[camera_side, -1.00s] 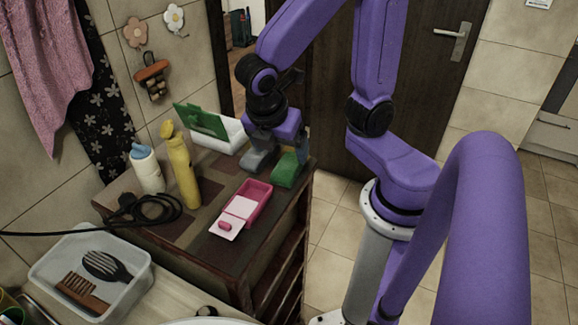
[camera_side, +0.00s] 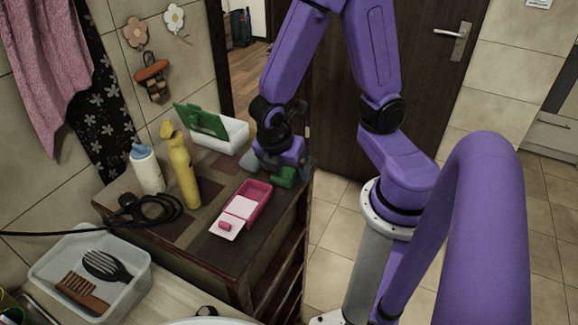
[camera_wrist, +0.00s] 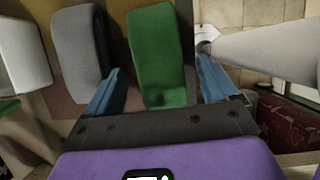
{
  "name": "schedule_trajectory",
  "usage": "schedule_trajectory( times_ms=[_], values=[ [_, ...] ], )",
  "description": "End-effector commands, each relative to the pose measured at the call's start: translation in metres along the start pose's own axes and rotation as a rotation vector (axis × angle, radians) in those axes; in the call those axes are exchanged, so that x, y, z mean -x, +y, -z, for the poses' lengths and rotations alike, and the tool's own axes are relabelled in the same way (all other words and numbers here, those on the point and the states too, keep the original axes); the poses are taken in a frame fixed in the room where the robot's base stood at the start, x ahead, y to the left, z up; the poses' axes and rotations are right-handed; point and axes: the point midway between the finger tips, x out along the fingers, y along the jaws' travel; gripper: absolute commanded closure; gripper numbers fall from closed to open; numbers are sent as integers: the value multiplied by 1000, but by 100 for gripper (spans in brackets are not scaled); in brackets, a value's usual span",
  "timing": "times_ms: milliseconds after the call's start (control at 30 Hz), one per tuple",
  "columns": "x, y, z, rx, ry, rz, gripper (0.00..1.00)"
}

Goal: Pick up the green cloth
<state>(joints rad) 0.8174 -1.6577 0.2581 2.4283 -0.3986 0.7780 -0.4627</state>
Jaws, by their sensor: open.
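The green cloth (camera_wrist: 157,55) is a folded, block-like bundle near the edge of the cabinet top. In the wrist view it lies between the two blue fingertips of my gripper (camera_wrist: 161,84), with a gap on each side. My gripper is open and holds nothing. In the side view my gripper (camera_side: 283,165) is low over the cabinet's back right corner and hides most of the green cloth (camera_side: 284,178). A grey cloth (camera_wrist: 78,52) lies just left of the left finger in the wrist view.
A pink open box (camera_side: 258,197) is in front of my gripper. A white container with a green lid (camera_side: 232,136) stands behind left. The cabinet edge is close on the right.

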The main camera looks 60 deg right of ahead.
Motion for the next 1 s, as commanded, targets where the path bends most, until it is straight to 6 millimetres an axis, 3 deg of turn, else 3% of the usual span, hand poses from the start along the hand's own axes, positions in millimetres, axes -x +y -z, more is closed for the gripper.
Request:
schedule_trajectory(
  times_ms=[167, 267, 367, 767, 1000],
  values=[
    [0, 0, 0, 0, 0, 0, 13],
    [0, 0, 0, 0, 0, 0, 39],
    [0, 0, 0, 0, 0, 0, 71],
    [5, 0, -2, 0, 0, -1, 73],
    [30, 1, -11, -1, 4, -5, 73]
  ],
)
